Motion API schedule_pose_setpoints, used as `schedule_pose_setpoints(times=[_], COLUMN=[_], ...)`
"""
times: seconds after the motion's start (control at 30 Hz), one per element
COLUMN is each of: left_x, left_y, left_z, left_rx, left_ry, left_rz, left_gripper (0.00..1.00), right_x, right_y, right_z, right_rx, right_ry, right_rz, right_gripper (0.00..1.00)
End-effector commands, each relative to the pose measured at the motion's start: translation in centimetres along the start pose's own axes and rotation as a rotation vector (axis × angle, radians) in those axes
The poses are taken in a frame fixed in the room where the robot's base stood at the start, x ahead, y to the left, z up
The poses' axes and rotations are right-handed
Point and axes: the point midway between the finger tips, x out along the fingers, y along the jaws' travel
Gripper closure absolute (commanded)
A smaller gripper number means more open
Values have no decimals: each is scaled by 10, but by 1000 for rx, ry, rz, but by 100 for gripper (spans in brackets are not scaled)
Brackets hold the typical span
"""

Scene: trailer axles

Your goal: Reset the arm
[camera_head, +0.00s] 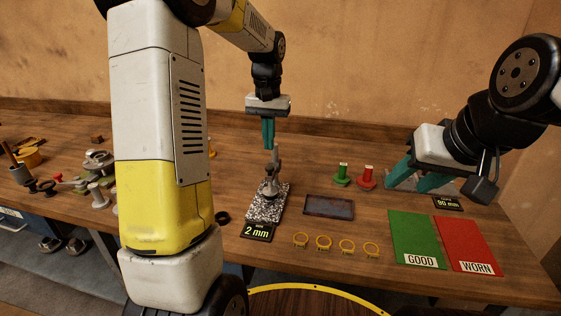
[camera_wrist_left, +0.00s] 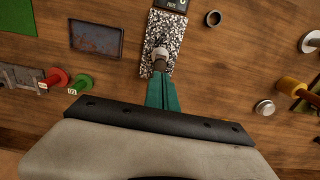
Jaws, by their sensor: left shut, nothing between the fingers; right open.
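My left gripper (camera_head: 268,146) is shut and empty, pointing down above a grey upright metal part (camera_head: 270,184) on the speckled plate (camera_head: 252,210). In the left wrist view its green fingers (camera_wrist_left: 161,80) are together, close to the tip of the metal part (camera_wrist_left: 160,55); I cannot tell whether they touch. My right gripper (camera_head: 418,178) is open at the right, its green fingers low over the table near the 90 mm display (camera_head: 447,203). Nothing shows between them.
Green (camera_head: 342,174) and red (camera_head: 367,178) knobs stand between the grippers. A dark tray (camera_head: 329,207), several yellow rings (camera_head: 347,247), a green GOOD mat (camera_head: 414,235) and a red WORN mat (camera_head: 468,240) lie in front. Metal parts (camera_head: 97,160) crowd the left.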

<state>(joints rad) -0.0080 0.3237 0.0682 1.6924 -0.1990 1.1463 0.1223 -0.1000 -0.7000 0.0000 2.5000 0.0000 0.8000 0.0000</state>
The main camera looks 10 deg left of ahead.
Motion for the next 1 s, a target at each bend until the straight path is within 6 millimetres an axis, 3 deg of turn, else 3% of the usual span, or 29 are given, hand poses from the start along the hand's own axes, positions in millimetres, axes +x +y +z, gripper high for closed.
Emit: schedule_pose_setpoints(times=[0.23,0.37,0.47,0.7,0.9,1.0], left_x=[-1,-17,-38,-79,-86,-82], left_y=[0,1,4,13,21,25], left_z=[1,14,40,124,191,216], left_rx=[0,3,5,15,19,20], left_ry=[3,40,98,278,426,485], left_rz=[1,8,24,78,127,148], left_gripper=[100,100,100,100,100,100], right_x=[0,0,0,0,0,0], right_y=[0,0,0,0,0,0], right_z=[0,0,0,0,0,0], right_rx=[0,0,0,0,0,0], right_ry=[0,0,0,0,0,0], right_rz=[0,0,0,0,0,0], right_gripper=[56,56,56,56,56,56])
